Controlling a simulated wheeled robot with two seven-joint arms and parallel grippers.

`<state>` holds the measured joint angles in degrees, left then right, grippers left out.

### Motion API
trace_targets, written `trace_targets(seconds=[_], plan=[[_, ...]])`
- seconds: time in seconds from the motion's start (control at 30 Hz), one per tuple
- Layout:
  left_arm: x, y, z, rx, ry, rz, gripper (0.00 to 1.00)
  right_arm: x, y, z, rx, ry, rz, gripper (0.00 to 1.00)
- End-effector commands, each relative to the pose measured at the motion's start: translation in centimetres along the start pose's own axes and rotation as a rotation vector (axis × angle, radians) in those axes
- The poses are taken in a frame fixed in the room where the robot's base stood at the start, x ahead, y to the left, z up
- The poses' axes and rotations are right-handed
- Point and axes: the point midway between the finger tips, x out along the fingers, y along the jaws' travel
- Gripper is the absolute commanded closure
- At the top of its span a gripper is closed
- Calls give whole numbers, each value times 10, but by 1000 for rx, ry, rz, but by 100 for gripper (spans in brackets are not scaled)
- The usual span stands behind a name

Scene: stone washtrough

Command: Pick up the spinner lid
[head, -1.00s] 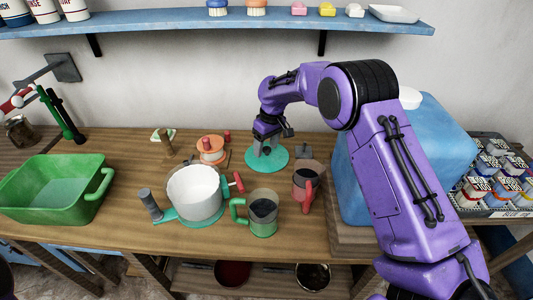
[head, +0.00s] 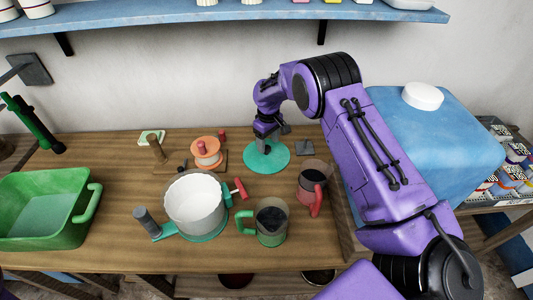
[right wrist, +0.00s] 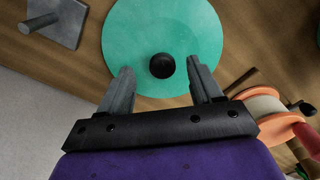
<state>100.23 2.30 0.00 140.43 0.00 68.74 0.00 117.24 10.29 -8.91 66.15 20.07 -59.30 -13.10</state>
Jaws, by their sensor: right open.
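The spinner lid is a flat teal disc (head: 278,160) lying on the wooden table near the back, right of the orange spool. In the right wrist view the disc (right wrist: 145,28) has a round black knob (right wrist: 162,65) at its centre. My right gripper (head: 265,146) is over the lid. In the right wrist view its two grey fingers (right wrist: 162,80) are open, one on each side of the knob, with a gap to it on both sides. The head view hides the knob behind the gripper. My left gripper is not in view.
A white pot on a teal base (head: 194,203), a green-handled jug (head: 271,222) and a red-handled jug (head: 312,181) stand in front of the lid. An orange spool (head: 207,155) is to its left. A grey post on a plate (head: 304,147) and a blue tank (head: 430,125) are to its right.

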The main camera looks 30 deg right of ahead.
Motion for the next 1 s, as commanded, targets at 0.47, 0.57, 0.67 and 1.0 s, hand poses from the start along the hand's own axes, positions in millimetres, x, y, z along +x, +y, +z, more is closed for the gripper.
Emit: trace_targets(seconds=[0.47, 0.57, 0.67, 1.0], plan=[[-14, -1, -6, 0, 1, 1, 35, 36, -4, -1, -4, 0, 0, 42], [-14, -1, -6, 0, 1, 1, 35, 36, -4, -1, -5, 0, 0, 74], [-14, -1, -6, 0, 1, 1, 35, 36, -4, -1, -5, 0, -1, 96], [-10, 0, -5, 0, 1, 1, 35, 33, -4, -2, -6, 0, -1, 96]])
